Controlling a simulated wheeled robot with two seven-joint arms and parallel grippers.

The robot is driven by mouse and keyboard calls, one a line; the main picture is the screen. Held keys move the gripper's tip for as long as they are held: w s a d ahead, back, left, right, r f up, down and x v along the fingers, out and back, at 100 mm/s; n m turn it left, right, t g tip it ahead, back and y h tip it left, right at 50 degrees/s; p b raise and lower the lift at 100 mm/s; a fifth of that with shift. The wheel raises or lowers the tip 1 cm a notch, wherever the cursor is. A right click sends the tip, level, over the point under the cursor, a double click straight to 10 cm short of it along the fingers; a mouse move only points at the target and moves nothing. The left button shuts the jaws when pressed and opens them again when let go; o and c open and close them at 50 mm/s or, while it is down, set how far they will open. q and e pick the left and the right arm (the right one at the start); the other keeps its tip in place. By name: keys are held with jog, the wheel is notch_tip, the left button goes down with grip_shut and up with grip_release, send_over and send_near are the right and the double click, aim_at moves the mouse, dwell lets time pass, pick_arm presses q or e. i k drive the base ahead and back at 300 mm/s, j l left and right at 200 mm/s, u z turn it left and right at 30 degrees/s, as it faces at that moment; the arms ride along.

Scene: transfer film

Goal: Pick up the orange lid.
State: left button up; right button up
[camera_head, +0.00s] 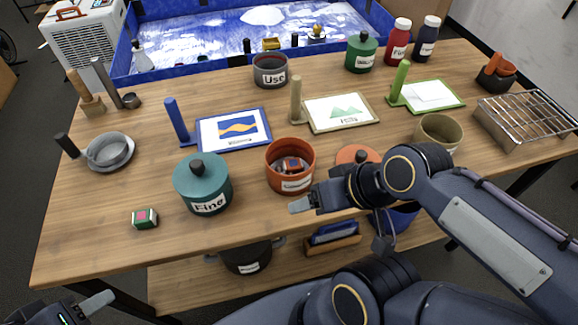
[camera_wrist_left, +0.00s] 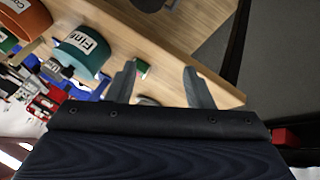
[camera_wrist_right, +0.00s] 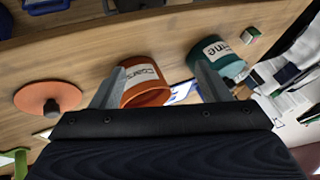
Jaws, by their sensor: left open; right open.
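The orange lid (camera_head: 350,153) lies on the table right of the orange pot (camera_head: 276,180), partly hidden behind my right arm in the head view. In the right wrist view the lid (camera_wrist_right: 30,97) is a flat orange disc with a dark knob, left of my fingers. My right gripper (camera_head: 302,205) is open and empty, near the table's front edge in front of the orange pot; its fingers (camera_wrist_right: 158,82) show apart in the right wrist view. My left gripper (camera_head: 92,304) is at the lower left, beyond the table's front edge; its fingers (camera_wrist_left: 160,70) are open and empty.
A teal pot labelled Fine (camera_head: 202,182) with its lid on stands left of the orange pot, which holds a small film box. A small red-green box (camera_head: 145,218) lies at the front left. A tan pot (camera_head: 438,130) stands behind my right arm. The front-left table is mostly clear.

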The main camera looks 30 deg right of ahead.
aim_at(358, 154)
jog(key=z, duration=1.7)
